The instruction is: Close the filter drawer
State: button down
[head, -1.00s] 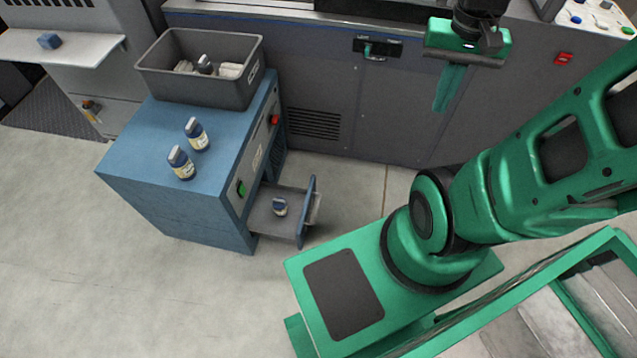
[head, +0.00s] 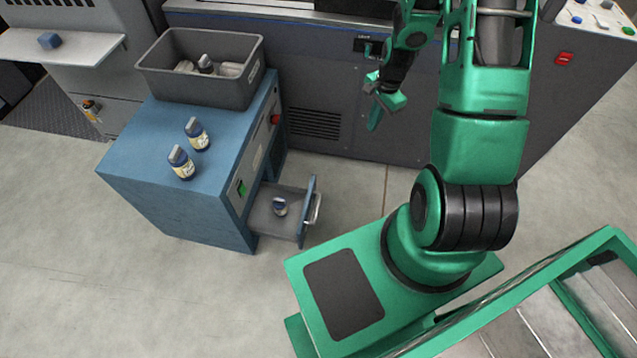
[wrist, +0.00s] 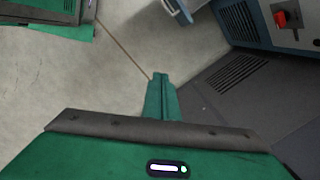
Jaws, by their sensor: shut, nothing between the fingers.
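The filter drawer (head: 268,213) is pulled out from the lower right side of the blue cabinet (head: 150,165). Its front panel (head: 308,212) carries a pale bar handle. A small dark-capped bottle (head: 280,206) sits in the drawer. My gripper (head: 374,120) is shut and empty, in the air above and to the right of the drawer, in front of the grey machine. In the wrist view my gripper's fingers (wrist: 161,90) are together, and part of the drawer handle (wrist: 178,10) shows at the top edge.
Two bottles (head: 190,150) and a grey bin (head: 205,88) with bottles in it stand on the cabinet. The large grey machine (head: 330,105) stands behind. The floor (head: 345,195) between drawer and machine is clear. My green base lies just right of the drawer.

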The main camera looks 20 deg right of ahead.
jog(key=w+a+f+m+y, duration=0.1)
jog(key=a+f, duration=0.4)
jog(key=f, duration=0.6)
jog(key=w+a+f+m+t+y, duration=0.1)
jog(key=w+a+f+m, duration=0.2)
jog(key=f, duration=0.8)
jog(key=w+a+f+m+t, duration=0.1)
jog(key=w+a+f+m, duration=0.1)
jog(key=a+f+m, duration=0.2)
jog(key=shift+a+f+m+y, duration=0.4)
jog(key=shift+a+f, duration=1.25)
jog(key=shift+f, duration=2.2)
